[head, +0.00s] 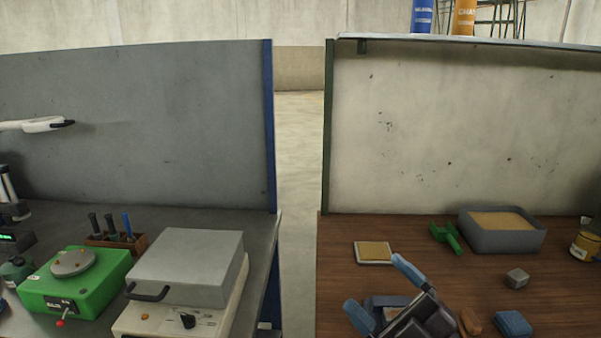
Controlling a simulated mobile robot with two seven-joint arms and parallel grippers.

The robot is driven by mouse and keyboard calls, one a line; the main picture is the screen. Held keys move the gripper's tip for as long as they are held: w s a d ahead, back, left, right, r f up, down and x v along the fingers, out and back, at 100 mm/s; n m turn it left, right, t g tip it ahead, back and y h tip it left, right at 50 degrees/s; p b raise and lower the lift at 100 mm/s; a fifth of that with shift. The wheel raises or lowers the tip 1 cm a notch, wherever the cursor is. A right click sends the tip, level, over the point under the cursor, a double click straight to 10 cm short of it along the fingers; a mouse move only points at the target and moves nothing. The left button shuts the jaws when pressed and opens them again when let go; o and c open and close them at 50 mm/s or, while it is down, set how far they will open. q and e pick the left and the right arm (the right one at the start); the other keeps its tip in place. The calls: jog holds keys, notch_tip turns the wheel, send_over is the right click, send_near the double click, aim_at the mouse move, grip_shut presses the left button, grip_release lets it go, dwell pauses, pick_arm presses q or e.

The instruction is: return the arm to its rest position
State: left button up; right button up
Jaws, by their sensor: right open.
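My right gripper (379,290) reaches in from the bottom edge over the wooden bench (345,228). Its two blue fingertips are spread apart, with nothing held between them. Behind it on the bench lies a small pale tray with a tan pad (374,252). A dark grey-blue object (386,302) shows partly behind the gripper, mostly hidden. A small grey metal block (517,278) sits to the right, apart from the gripper. My left gripper is not in view.
Right bench: green tool (447,238), grey sand-filled bin (501,239), blue folded cloth (513,323), yellow jar (585,243). Left bench: grey furnace box with a black handle (187,257), green device (75,283), tool holder (117,240). A gap (298,180) separates the benches; upright panels stand behind.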

jog(key=s+d+f+m+h, duration=0.2)
jog(key=d+f+m+h, duration=1.2)
jog(key=m+h, duration=0.4)
jog(key=s+d+f+m+g, duration=0.2)
jog(key=s+f+g, duration=1)
jog(key=s, duration=0.5)
jog(key=w+f+t+y, duration=0.1)
jog(key=w+f+t, duration=0.6)
jog(key=f, duration=0.3)
jog(key=shift+d+f+n+t, duration=0.2)
jog(key=shift+d+n+t, duration=0.1)
